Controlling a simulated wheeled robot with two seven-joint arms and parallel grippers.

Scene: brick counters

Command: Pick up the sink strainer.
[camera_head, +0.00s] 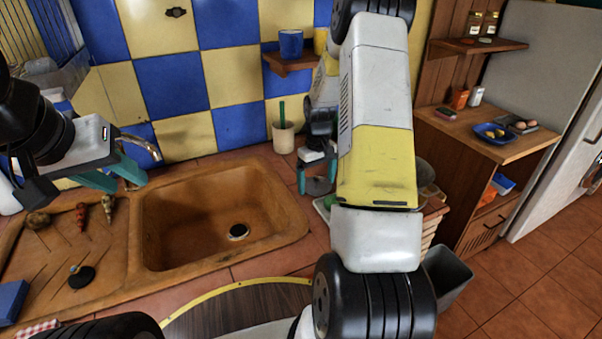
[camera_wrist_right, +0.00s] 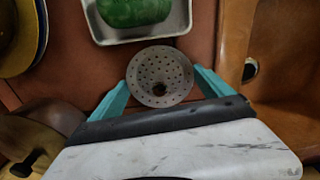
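The sink strainer (camera_wrist_right: 160,76) is a round grey metal disc with many small holes and a dark spot near its middle. In the right wrist view it lies over the reddish tiled counter, between the teal fingertips of my right gripper (camera_wrist_right: 162,78). The fingers are wide apart, one on each side of its rim; I cannot tell if they touch it. In the head view my right gripper (camera_head: 317,184) points down over the counter right of the sink. My left gripper (camera_head: 118,178) is open and empty above the sink's left rim.
A white tray (camera_wrist_right: 187,30) with a green object (camera_wrist_right: 133,10) sits close beyond the strainer. The brown sink (camera_head: 205,225) has a dark drain (camera_head: 238,232). A cup (camera_head: 283,137) stands behind the right gripper. A black plug-like object (camera_head: 82,277) lies on the drainboard.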

